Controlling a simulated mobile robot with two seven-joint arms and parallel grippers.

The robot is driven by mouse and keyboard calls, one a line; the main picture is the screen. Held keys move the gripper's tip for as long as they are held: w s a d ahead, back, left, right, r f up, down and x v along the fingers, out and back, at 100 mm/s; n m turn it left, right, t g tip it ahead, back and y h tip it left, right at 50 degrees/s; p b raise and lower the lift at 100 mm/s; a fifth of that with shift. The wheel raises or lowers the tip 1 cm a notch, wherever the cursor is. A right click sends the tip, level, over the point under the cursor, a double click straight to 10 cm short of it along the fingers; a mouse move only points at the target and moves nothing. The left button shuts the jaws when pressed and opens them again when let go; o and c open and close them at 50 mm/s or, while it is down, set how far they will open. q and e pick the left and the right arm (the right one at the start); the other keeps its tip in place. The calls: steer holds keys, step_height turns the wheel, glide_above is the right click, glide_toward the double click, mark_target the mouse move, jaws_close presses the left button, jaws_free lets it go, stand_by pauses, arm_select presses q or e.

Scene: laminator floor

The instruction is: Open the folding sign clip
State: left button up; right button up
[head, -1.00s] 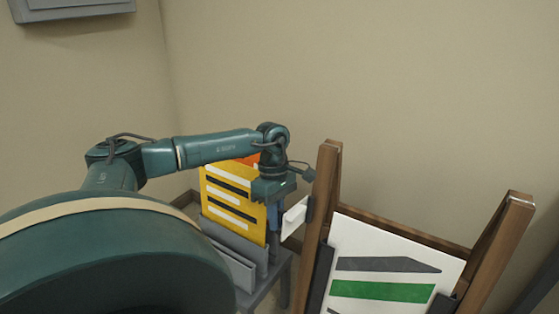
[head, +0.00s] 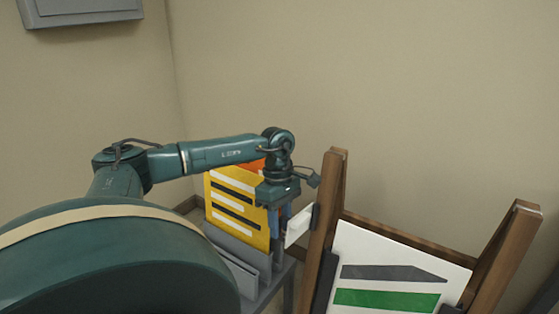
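The folding sign stands at the lower right as a wooden A-frame (head: 328,217) holding a white sheet (head: 392,262) with grey and green bars. Dark clips grip the sheet's sides, the left dark clip (head: 324,281) along the left post and another (head: 449,310) at the lower right, partly cut off. My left gripper (head: 280,214) points down just left of the left post, in front of the yellow sign. Its fingertips are mostly hidden, so its opening is unclear. A small white piece (head: 298,226) shows between it and the post. My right gripper is out of view.
A grey rack (head: 242,262) on a small stand holds a yellow sign (head: 235,205) and an orange one behind it, close to my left gripper. A grey wall box (head: 83,10) hangs at upper left. Bare walls close off the corner.

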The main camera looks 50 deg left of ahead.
arm_select(q)
steer(key=p+v, duration=0.1)
steer(key=v, duration=1.1)
steer(key=shift+r, duration=0.4)
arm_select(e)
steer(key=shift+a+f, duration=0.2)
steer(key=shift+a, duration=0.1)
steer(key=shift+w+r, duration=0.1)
